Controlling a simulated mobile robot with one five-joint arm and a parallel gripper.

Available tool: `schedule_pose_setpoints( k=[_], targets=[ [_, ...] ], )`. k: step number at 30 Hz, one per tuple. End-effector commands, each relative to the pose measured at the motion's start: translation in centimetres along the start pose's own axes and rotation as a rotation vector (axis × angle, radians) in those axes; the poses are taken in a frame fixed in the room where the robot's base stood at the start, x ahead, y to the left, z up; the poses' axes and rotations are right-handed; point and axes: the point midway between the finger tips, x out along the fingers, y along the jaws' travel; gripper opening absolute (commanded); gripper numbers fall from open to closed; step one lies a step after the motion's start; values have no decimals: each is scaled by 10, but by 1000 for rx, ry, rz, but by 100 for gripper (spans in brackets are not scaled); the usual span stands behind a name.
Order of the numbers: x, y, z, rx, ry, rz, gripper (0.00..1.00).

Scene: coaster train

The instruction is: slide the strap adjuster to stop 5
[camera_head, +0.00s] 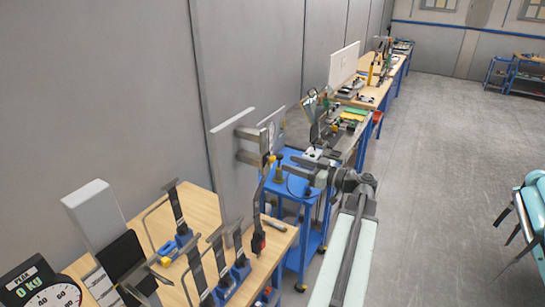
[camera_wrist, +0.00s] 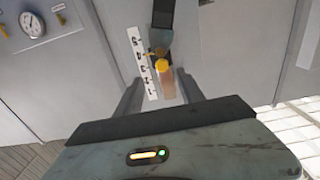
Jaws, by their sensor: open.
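In the wrist view a dark strap (camera_wrist: 163,14) hangs down a grey panel to the strap adjuster (camera_wrist: 160,42), which has a yellow round knob (camera_wrist: 162,66). A white number strip (camera_wrist: 142,62) stands just left of it, with 5 at the top. A small yellow pointer lies beside the upper middle numbers; its exact stop is hard to read. My gripper (camera_wrist: 162,80) is open, its fingers on either side of the area below the knob; contact cannot be told. In the head view my gripper (camera_head: 300,167) is right of the upright panel (camera_head: 232,165).
A wooden bench (camera_head: 205,210) with several upright straps on blue bases stands at the lower left. A blue cart (camera_head: 305,225) stands below my arm, and more benches run along the wall behind. The grey floor on the right is open, with a teal seat (camera_head: 535,205) at the edge.

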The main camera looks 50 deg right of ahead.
Motion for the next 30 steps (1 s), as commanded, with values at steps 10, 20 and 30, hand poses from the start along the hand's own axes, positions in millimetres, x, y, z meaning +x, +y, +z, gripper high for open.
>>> schedule_pose_setpoints(
  k=[10, 20, 30],
  targets=[
    [64, -6, 0, 2, -1, -16, 46],
    [70, -7, 0, 2, -2, -16, 40],
    [70, -8, 0, 2, -2, -17, 0]
  ],
)
